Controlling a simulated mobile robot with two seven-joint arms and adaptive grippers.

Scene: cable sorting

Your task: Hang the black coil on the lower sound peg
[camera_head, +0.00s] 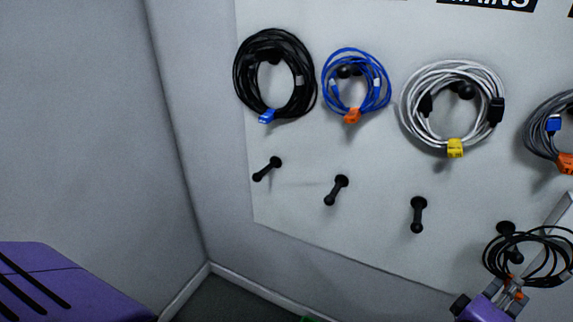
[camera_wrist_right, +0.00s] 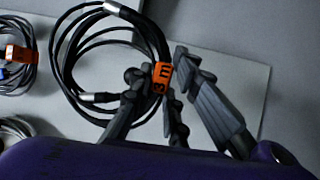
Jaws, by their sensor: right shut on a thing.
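The black coil (camera_head: 548,262) is a thin loop bundle at the lower right of the head view. In the right wrist view the black coil (camera_wrist_right: 68,65) shows silver plugs and an orange tag (camera_wrist_right: 161,78) reading "3 m". My right gripper (camera_head: 512,290) is shut on the coil at this tag; its fingers (camera_wrist_right: 160,105) show in the wrist view. A lower-row black peg (camera_head: 507,228) lies behind the coil's left part. I cannot tell whether the loop is around it or only in front. No sound label is readable. My left gripper is not in view.
The white board carries an upper row: a thick black coil (camera_head: 243,85), a blue coil (camera_head: 328,98), a white coil (camera_head: 410,105) and a grey coil (camera_head: 538,135). Three lower pegs (camera_head: 267,169), (camera_head: 336,190), (camera_head: 418,215) are empty. A "MAINS" label (camera_head: 487,4) is at the top.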

